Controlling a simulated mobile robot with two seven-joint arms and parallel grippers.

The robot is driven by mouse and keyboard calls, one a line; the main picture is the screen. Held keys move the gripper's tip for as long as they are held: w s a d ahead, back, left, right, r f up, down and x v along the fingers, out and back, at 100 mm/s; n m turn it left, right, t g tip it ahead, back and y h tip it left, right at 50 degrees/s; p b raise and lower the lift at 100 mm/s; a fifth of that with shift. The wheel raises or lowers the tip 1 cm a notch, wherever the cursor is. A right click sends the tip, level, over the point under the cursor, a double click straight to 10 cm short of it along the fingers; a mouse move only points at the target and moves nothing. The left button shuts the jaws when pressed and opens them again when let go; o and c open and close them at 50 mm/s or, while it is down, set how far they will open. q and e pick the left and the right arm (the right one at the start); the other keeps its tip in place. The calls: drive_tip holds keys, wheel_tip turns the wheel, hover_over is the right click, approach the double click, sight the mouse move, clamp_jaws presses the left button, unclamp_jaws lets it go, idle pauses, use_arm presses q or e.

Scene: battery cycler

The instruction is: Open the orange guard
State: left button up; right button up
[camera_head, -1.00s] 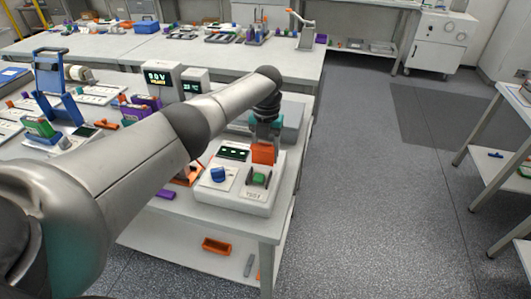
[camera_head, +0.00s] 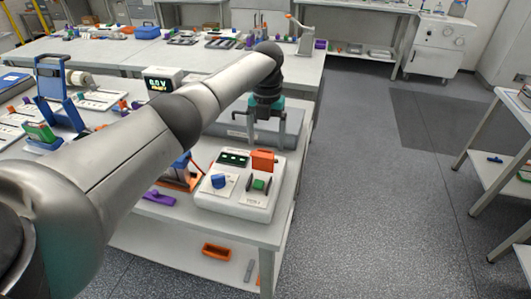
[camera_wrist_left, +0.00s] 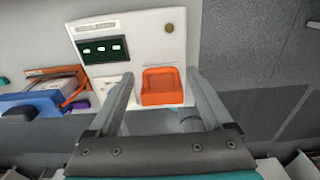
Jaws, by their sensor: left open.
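The orange guard (camera_head: 263,160) stands upright at the back right of the white control box (camera_head: 235,205), behind a green switch (camera_head: 259,184) that is uncovered in the head view. My left gripper (camera_head: 265,146) is just behind and above the guard, pointing down, with its fingers spread and nothing held. In the left wrist view the guard (camera_wrist_left: 162,87) looks like a shallow orange tray between the two spread fingers (camera_wrist_left: 160,76); I cannot tell whether they touch it. The green switch is not visible there. My right gripper is not in view.
A blue knob (camera_head: 219,181) and a dark display (camera_head: 233,159) share the box. An orange-and-blue device (camera_head: 184,172) stands left of it. A grey flat case (camera_head: 238,128) lies behind. Open floor (camera_head: 350,200) lies to the right.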

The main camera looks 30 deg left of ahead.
use_arm(q)
wheel_tip(320, 180, up, 8)
drive_tip(key=shift+w, duration=0.2)
idle(0.5)
